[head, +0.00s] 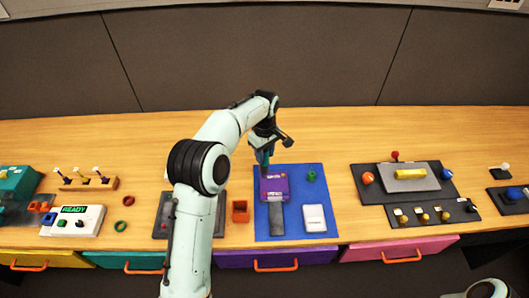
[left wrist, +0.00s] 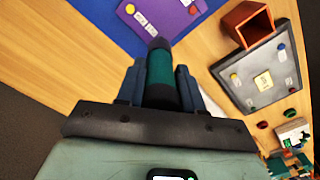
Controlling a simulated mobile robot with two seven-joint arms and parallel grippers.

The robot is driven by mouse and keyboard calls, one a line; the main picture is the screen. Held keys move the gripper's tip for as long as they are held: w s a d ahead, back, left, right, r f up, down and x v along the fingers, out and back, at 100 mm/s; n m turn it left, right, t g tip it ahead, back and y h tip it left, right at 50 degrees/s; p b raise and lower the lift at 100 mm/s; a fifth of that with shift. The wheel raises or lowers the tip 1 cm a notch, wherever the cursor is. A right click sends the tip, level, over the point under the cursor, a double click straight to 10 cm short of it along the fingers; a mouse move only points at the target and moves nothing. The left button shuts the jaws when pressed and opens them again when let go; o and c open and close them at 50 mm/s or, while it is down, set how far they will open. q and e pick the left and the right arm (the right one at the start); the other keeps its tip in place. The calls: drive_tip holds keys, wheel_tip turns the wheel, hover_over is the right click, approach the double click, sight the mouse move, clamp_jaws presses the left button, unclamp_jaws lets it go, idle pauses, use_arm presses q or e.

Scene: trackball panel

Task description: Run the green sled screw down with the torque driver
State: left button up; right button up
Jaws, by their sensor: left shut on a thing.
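My left gripper (head: 264,150) is shut on the torque driver, a teal and black cylinder (left wrist: 160,78) that also shows in the head view (head: 265,158). The driver points down at the far left part of the purple block (head: 275,187), which lies on the blue mat (head: 300,228). The purple block also shows in the left wrist view (left wrist: 150,12), beyond the driver's end; I cannot tell whether they touch. A small green cylinder (head: 311,176) stands on the mat right of the block. I cannot make out the green sled screw. My right gripper is out of view.
A grey plate (head: 278,219) and a white box (head: 314,218) are on the mat's near half. An orange open bin (head: 240,212) stands left of the mat. A box reading READY (head: 74,221) is far left. Bare wood lies right of the mat.

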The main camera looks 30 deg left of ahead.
use_arm(q)
drive_tip(key=shift+s+d+f, duration=0.1)
drive_tip(key=shift+s+f, duration=0.05)
drive_tip(key=shift+f, duration=0.35)
idle(1.8)
drive_tip(key=shift+r, duration=0.1)
drive_tip(key=r, duration=0.1)
drive_tip(key=r+p, duration=0.1)
drive_tip(key=r, duration=0.2)
drive_tip(key=shift+w+r, duration=0.15)
drive_tip(key=shift+w, duration=0.1)
drive_tip(key=shift+s+r, duration=0.15)
drive_tip(key=shift+r, duration=0.85)
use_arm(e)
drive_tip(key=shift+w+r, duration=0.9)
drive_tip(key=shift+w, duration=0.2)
use_arm(q)
drive_tip(key=shift+f, duration=0.1)
